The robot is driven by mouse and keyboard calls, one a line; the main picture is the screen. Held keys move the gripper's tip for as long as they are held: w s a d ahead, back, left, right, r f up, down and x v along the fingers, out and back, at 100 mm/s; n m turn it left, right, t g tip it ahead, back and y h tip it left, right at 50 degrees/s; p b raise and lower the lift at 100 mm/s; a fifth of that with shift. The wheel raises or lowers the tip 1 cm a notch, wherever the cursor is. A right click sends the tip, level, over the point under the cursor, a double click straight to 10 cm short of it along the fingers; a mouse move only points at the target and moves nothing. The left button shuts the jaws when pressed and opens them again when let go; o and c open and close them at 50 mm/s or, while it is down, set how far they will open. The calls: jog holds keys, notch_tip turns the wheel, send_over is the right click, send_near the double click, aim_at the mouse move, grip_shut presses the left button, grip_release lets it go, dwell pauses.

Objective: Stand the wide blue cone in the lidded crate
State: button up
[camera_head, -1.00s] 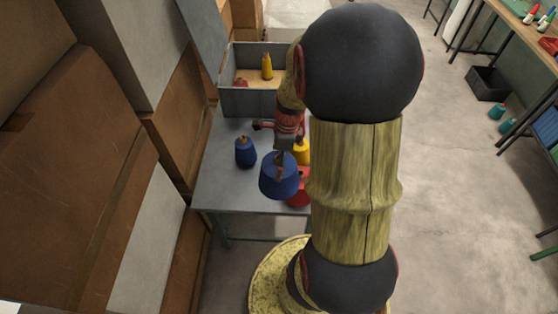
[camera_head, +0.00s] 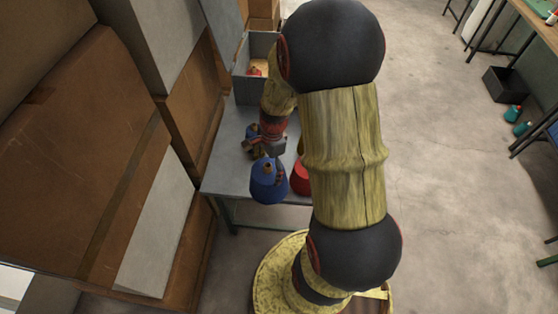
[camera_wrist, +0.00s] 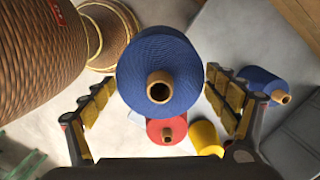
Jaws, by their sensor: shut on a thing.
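The wide blue cone (camera_head: 268,185) hangs at my gripper (camera_head: 266,150), above the table's near edge, its tan tube end up. In the wrist view the cone (camera_wrist: 150,55) shows large between the two yellow-padded fingers of my gripper (camera_wrist: 160,100). The gripper is shut on it; the exact contact is hard to see. The lidded crate (camera_head: 246,90), a grey box, stands at the table's far end with its lid (camera_head: 222,32) raised. A red thing (camera_head: 255,70) shows inside; my arm hides the crate's right part.
A red cone (camera_head: 301,178) stands on the grey table (camera_head: 225,160), right of the held cone. A narrower blue cone (camera_wrist: 262,82) and a yellow cone (camera_wrist: 206,138) show in the wrist view. Stacked cartons (camera_head: 80,150) line the left. Open floor lies right.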

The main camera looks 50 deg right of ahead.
jog(key=w+a+f+n+g, duration=0.1)
jog(key=w+a+f+n, duration=0.5)
jog(key=a+f+n, duration=0.2)
jog(key=w+a+f+n+h, duration=0.1)
jog(key=w+a+f+n, duration=0.5)
jog(key=a+f+n, duration=0.3)
jog(key=n, duration=0.4)
jog(key=shift+a+g, duration=0.4)
jog(key=shift+w+f, duration=0.1)
